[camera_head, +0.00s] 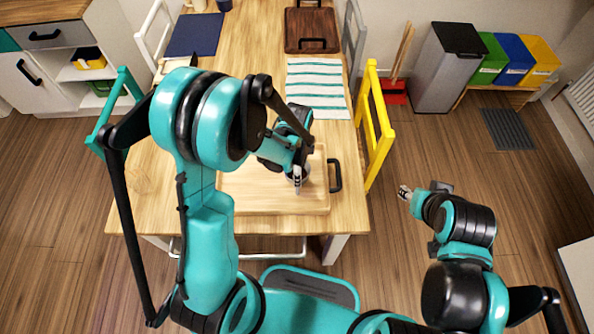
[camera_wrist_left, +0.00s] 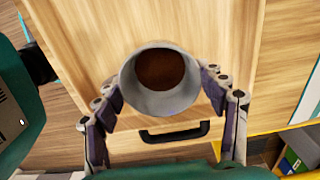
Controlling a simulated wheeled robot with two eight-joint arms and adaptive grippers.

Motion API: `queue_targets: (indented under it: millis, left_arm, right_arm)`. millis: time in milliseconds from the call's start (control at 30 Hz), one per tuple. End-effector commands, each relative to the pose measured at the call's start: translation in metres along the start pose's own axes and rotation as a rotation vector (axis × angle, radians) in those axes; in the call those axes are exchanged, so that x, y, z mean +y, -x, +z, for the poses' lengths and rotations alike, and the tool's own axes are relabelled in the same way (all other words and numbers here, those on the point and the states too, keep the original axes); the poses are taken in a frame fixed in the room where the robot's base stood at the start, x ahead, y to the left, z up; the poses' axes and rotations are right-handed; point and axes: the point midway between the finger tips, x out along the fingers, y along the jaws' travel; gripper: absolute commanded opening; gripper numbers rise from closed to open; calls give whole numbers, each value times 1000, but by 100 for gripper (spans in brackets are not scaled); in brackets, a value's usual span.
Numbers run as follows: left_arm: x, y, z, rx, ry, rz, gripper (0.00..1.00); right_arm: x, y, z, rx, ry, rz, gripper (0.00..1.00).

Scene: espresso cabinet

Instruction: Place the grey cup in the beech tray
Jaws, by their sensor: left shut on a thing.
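The grey cup (camera_wrist_left: 160,102) is upright in the left wrist view, with a dark brown inside; in the head view it is mostly hidden behind my left gripper (camera_head: 298,174). My left gripper (camera_wrist_left: 162,92) is shut on the cup, one finger on each side. The beech tray (camera_head: 248,192) lies on the wooden table, and its bare surface (camera_wrist_left: 218,35) shows below the cup. The cup is over the tray's right part, near the black handle; I cannot tell if it touches the tray. My right gripper (camera_head: 405,193) is right of the table, apart from everything; its opening is unclear.
A striped towel (camera_head: 318,88) lies behind the tray, with a dark brown tray (camera_head: 311,30) and a blue mat (camera_head: 194,35) farther back. A yellow chair (camera_head: 374,125) stands at the table's right edge. The tray's left part is clear.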

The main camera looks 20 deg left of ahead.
Motion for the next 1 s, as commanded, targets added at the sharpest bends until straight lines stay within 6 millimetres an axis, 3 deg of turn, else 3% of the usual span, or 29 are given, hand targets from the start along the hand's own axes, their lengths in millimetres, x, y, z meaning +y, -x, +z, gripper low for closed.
queue_targets:
  millis: [367, 400, 467, 500, 833, 1000]
  left_arm:
    - [0, -6, 0, 0, 0, 0, 36]
    - [0, -6, 0, 0, 0, 0, 73]
    - [0, -5, 0, 0, 0, 0, 89]
    - [0, -5, 0, 0, 0, 0, 92]
    - [0, -3, 0, 0, 0, 0, 92]
    - [0, 18, 0, 0, 0, 0, 92]
  right_arm:
    - [0, -4, 2, 0, 0, 0, 40]
    - [0, -4, 3, 0, 0, 0, 40]
    - [0, -3, 2, 0, 0, 0, 40]
    - [0, -3, 2, 0, 0, 0, 40]
    - [0, -2, 1, 0, 0, 0, 40]
    - [0, 7, -5, 0, 0, 0, 40]
